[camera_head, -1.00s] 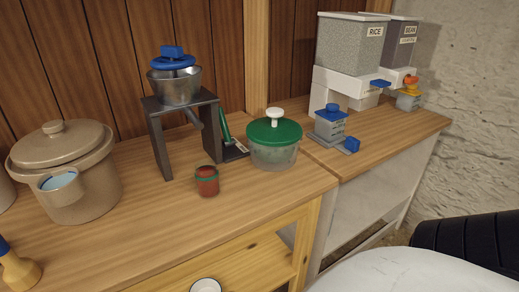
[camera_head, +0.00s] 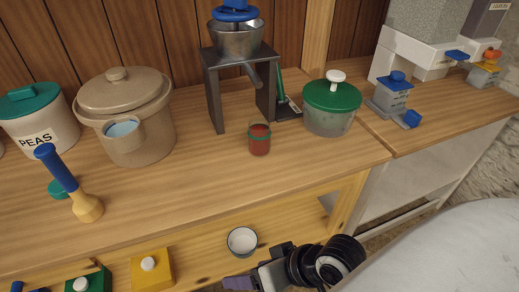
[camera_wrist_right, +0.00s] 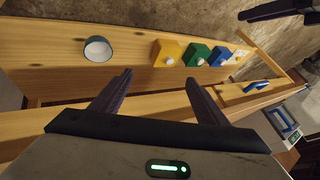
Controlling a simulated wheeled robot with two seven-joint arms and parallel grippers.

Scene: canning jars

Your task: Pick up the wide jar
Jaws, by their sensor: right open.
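No jar is marked as wide, so I cannot tell for certain which one is meant. A small jar with red contents and a green band (camera_head: 259,139) stands upright on the counter in the head view. My right gripper (camera_wrist_right: 158,77) is open and empty, apart from the vessel. In the head view only part of it shows at the bottom edge. A dark finger-like part, probably my left gripper (camera_wrist_right: 280,10), shows at top right in the wrist view.
On the counter are a tan pot (camera_head: 135,135), a green-lidded tub (camera_head: 331,108), a metal hopper on a dark stand (camera_head: 238,42) and a blue-handled tool (camera_head: 65,178). The front middle counter is clear.

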